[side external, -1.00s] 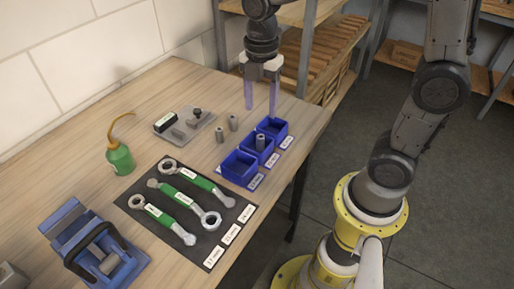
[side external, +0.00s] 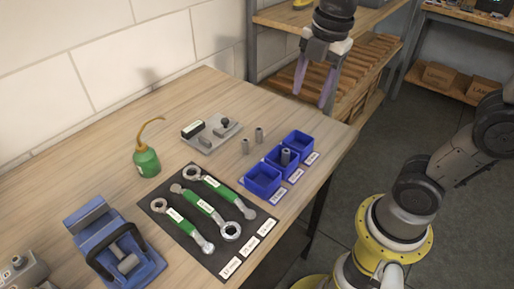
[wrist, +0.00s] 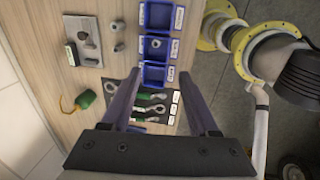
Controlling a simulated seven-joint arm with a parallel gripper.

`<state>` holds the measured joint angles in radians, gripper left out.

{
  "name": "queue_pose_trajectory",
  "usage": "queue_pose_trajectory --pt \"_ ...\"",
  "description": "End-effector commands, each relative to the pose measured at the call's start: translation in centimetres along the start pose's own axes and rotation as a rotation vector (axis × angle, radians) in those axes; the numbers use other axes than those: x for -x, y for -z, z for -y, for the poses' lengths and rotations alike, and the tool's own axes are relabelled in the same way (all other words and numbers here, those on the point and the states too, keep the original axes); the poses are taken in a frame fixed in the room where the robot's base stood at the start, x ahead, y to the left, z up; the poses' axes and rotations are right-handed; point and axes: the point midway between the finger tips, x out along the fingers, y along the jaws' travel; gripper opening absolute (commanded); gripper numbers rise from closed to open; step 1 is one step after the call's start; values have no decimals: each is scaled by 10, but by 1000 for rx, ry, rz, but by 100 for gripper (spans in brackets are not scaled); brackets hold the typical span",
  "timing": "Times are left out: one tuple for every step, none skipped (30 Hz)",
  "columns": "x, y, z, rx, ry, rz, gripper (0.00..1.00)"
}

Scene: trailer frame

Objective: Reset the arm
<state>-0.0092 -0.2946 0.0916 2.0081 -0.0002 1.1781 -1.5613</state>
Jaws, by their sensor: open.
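My gripper (side external: 316,92) is open and empty, raised above and beyond the back right corner of the table in the side external view. Its two purple fingers (wrist: 160,108) show apart in the wrist view with nothing between them. Below are three blue bins (side external: 263,181) in a row; the middle bin holds a grey metal cylinder (side external: 285,156). Two more grey cylinders (side external: 246,146) stand upright on the table left of the bins.
A black mat (side external: 214,254) carries three green-handled wrenches (side external: 197,203). A green oil can (side external: 146,161), a grey plate fixture (side external: 211,132) and a blue vise (side external: 117,245) stand on the wooden table (side external: 100,180). Wooden shelving (side external: 330,70) stands behind my gripper.

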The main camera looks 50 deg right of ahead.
Motion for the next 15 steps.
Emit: queue_pose_trajectory --pt "8 -1 17 -79 -49 -2 60" --pt "10 -1 25 -141 -76 -5 60" --pt "12 -1 37 -234 -110 -13 60" --pt "12 -2 44 -305 -134 -20 60" --pt "12 -2 51 -376 -153 -29 60" --pt "11 -2 60 -470 -179 -42 60" --pt "10 -2 66 -540 -197 -54 60" --pt "9 -2 71 -610 -213 -67 60" --pt "7 -2 78 -703 -230 -84 60" --pt "5 -2 83 -772 -244 -99 60" --pt "2 -2 87 -841 -253 -112 60" --pt "-1 -2 92 -933 -265 -133 60" --pt "-3 -2 96 -1000 -272 -148 60" --pt "-6 -2 98 -1066 -275 -162 60" --pt "-9 -2 101 -1148 -278 -180 60"
